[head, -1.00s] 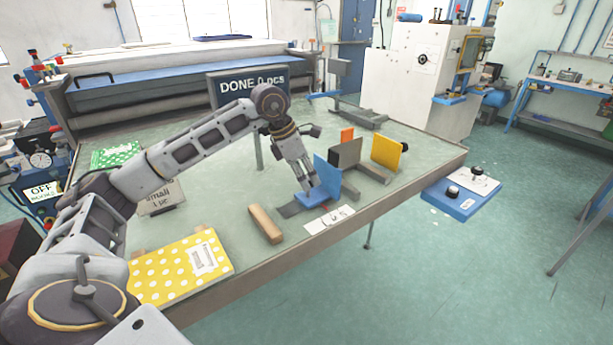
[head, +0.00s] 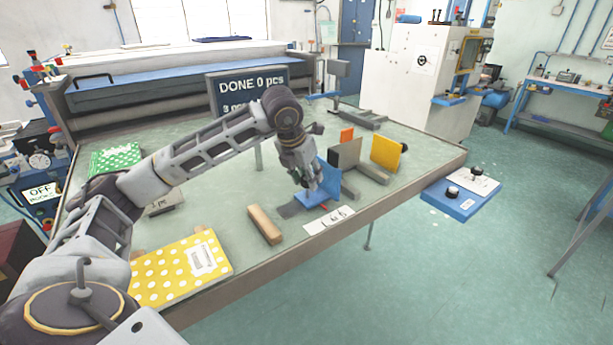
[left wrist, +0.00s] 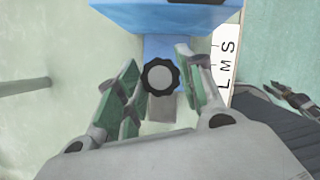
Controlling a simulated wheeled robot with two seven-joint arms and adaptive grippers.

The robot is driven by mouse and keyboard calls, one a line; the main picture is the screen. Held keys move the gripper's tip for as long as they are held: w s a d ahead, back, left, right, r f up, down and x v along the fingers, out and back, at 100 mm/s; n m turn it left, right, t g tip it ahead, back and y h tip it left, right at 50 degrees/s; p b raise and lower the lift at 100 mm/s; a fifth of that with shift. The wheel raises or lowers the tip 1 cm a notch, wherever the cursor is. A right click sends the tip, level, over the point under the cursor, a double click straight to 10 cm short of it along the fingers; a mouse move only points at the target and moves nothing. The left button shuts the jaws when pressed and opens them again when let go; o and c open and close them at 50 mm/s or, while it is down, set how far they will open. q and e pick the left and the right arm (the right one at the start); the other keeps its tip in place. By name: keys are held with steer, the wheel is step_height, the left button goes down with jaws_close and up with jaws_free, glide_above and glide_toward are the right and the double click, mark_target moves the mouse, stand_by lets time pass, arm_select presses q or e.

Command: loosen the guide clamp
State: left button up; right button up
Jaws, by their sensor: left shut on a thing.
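The blue guide (head: 331,177) stands upright on the table near its front edge, on a grey strip (head: 291,210). In the left wrist view the blue guide (left wrist: 165,18) is at the top. Its black round clamp knob (left wrist: 161,76) sits on the blue foot; my gripper hides it in the head view. A white L M S label (left wrist: 228,65) lies beside the strip.
A grey upright plate (head: 347,153) and a yellow plate (head: 386,152) stand right of the guide. A wooden block (head: 265,225) and a yellow dotted piece (head: 182,268) lie to the left. Dark finger-like parts show at the wrist view's right edge; whose they are is unclear.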

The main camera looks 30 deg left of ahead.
arm_select(q)
steer(key=n+y, duration=0.1)
steer(key=n, duration=0.3)
steer(key=shift+d+y, duration=0.15)
steer(key=shift+y, duration=0.25)
steer(key=shift+w+n+g+y, duration=0.1)
steer(key=shift+n+g+y, duration=0.45)
steer(key=shift+n, duration=1.45)
steer(key=o, duration=1)
steer(key=shift+r, duration=0.15)
steer(key=shift+v, duration=5.8)
steer(key=shift+d, duration=0.2)
